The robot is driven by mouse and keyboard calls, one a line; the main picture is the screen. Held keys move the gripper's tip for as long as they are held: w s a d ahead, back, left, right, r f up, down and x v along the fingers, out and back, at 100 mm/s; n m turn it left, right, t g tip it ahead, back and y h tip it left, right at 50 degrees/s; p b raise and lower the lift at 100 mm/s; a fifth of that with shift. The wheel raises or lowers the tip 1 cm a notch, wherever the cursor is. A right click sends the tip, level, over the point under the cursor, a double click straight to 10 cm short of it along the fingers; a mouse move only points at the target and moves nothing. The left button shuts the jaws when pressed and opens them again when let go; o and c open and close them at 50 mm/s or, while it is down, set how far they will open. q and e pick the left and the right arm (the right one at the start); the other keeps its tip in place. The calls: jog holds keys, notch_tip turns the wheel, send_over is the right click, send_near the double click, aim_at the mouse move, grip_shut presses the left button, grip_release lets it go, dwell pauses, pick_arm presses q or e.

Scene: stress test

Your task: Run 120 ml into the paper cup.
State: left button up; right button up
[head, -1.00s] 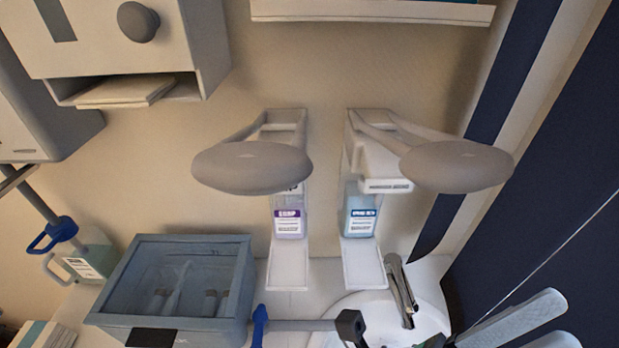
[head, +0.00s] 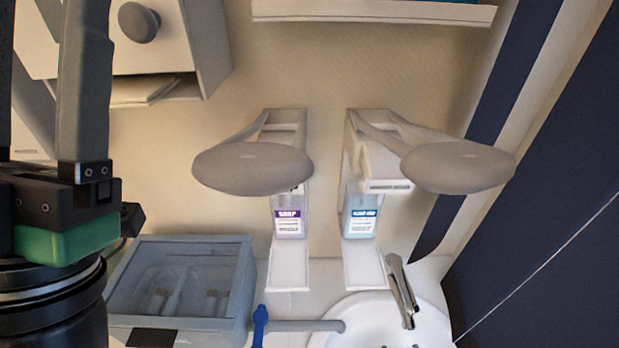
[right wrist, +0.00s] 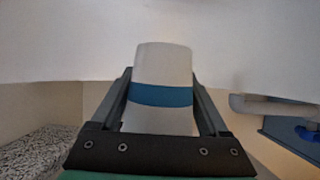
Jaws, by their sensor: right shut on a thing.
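The paper cup (right wrist: 160,118), white with a blue band, stands between the fingers of my right gripper (right wrist: 162,95) in the right wrist view. The gripper is shut on it. Its contents cannot be seen. The right gripper is outside the head view. My left gripper (head: 45,70) rises large at the left edge of the head view, fingers apart with only background between; the fingertips are cut off. A chrome tap (head: 402,290) stands over the white basin (head: 435,312). A grey horizontal pipe (head: 300,325) with a blue lever (head: 260,322) ends at the basin's left side.
Two wall dispensers with big grey levers hold a purple-labelled bottle (head: 289,220) and a blue-labelled bottle (head: 360,218). A blue-grey clear-lidded box (head: 240,290) stands left of the basin. A pipe (right wrist: 268,107) and a blue part (right wrist: 308,133) show at right in the right wrist view.

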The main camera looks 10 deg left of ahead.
jog(key=shift+r, duration=3.05)
jog(key=s+d+r+m+h, duration=0.2)
jog(key=s+d+h, duration=0.15)
jog(key=s, duration=0.65)
pick_arm(q)
notch_tip(320, 180, up, 31)
jog(key=w+n+g+p, duration=0.1)
jog(key=g+p, duration=0.1)
jog(key=p, duration=3.1)
jog(key=shift+w+n, duration=0.25)
jog(key=shift+n, duration=0.15)
pick_arm(e)
notch_tip(320, 180, up, 25)
jog(key=s, duration=0.1)
jog(key=shift+s+d+y, duration=0.25)
jog(key=shift+s+y, duration=0.1)
pick_arm(q)
jog(key=shift+r, duration=0.1)
pick_arm(e)
jog(key=shift+r, duration=0.1)
